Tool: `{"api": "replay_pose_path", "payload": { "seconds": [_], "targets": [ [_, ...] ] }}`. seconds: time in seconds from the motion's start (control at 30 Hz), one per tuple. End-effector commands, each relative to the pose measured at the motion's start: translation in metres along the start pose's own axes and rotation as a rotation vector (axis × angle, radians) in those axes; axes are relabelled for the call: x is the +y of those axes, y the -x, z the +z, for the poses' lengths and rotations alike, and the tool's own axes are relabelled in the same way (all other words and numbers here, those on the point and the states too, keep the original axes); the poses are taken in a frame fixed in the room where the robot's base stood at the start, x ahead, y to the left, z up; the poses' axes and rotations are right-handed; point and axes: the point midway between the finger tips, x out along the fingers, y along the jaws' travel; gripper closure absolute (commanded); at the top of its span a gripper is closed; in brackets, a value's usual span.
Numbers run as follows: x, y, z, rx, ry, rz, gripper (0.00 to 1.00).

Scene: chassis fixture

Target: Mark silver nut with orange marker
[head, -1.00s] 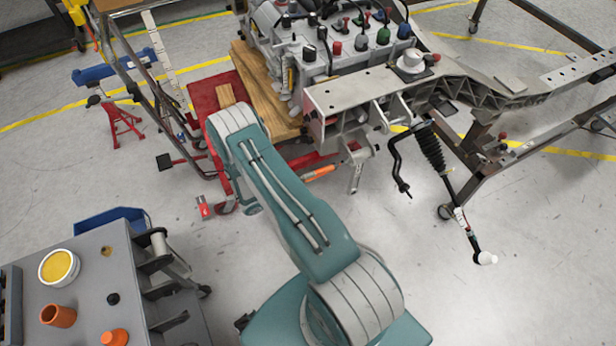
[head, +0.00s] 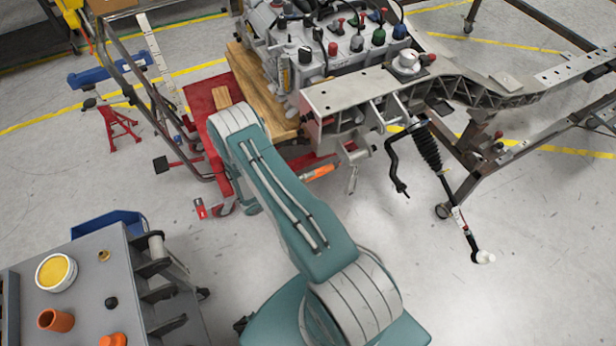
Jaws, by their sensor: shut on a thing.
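My teal arm reaches up the middle of the head view and bends at a white-capped joint beside the red stand. My gripper is not visible; the arm's far part is hidden behind the nearer link. An orange stick-like piece (head: 318,173) shows just right of the arm, below the chassis corner. I cannot tell whether it is the orange marker or what holds it. I cannot pick out the silver nut on the metal chassis (head: 345,95).
A grey cart (head: 75,285) at lower left carries a yellow-filled tub (head: 56,271), an orange cup (head: 56,320), a brass ring (head: 103,255) and a dark nut (head: 111,303). A steering rod (head: 455,205) hangs at right. Floor at lower right is clear.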

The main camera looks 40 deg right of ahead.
Motion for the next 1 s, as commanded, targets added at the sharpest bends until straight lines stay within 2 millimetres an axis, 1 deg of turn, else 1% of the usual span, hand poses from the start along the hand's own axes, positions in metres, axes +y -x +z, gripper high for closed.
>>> {"api": "replay_pose_path", "payload": {
  "seconds": [0.57, 1.0],
  "targets": [
    [-0.0025, -0.0011, -0.0091, 0.000, 0.000, 0.001, 1.00],
    [-0.0021, -0.0012, -0.0078, 0.000, 0.000, 0.000, 1.00]
  ]
}}
